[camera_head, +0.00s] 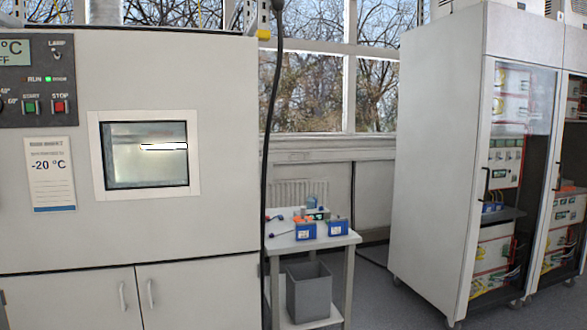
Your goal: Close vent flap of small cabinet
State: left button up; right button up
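No vent flap can be made out in the head view. A large light-grey test chamber (230,215) fills the left side, with a framed window (145,154), a control panel (35,80) and a "-20 °C" label (50,174). Two lower doors (195,297) with small handles look shut. I cannot tell whether any cabinet here is the small one. Neither of my grippers is in view.
A small table (345,239) with blue battery blocks (306,230) stands right of the chamber, a grey bin (309,292) on its lower shelf. A black cable (268,130) hangs in front. Tall glass-doored racks (435,160) stand right. Floor (385,300) between is open.

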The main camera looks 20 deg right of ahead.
aim_at(270, 171)
jog(key=i+l, duration=0.15)
jog(key=l, duration=0.2)
jog(key=i+l, duration=0.1)
jog(key=l, duration=0.25)
jog(key=i+l, duration=0.15)
jog(key=l, duration=0.2)
jog(key=i+l, duration=0.15)
jog(key=l, duration=0.2)
jog(key=i+l, duration=0.15)
jog(key=l, duration=0.15)
jog(key=i+l, duration=0.8)
jog(key=l, duration=0.15)
jog(key=i+j+u, duration=0.05)
